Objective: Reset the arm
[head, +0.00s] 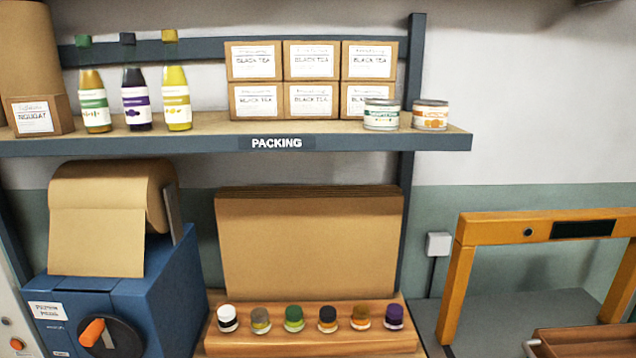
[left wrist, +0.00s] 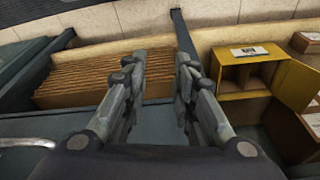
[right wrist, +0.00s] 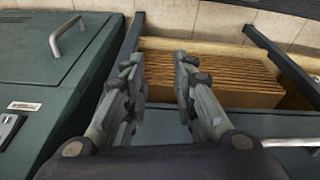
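My left gripper (left wrist: 158,95) shows in the left wrist view with its two fingers apart and nothing between them. My right gripper (right wrist: 160,90) shows in the right wrist view, also with its fingers apart and empty. Neither gripper nor arm shows in the head view. Both grippers hang over a dark green surface, with a row of brown cardboard sheets (left wrist: 85,80) beyond the left one. A similar row of sheets (right wrist: 215,78) lies beyond the right one.
The head view shows a packing shelf (head: 350,142) with bottles, tea boxes and two tins. Below are a blue paper machine (head: 165,290), a wooden rack (head: 310,342) of small jars and an orange frame (head: 460,280). A yellow open box (left wrist: 240,75) is right of my left gripper.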

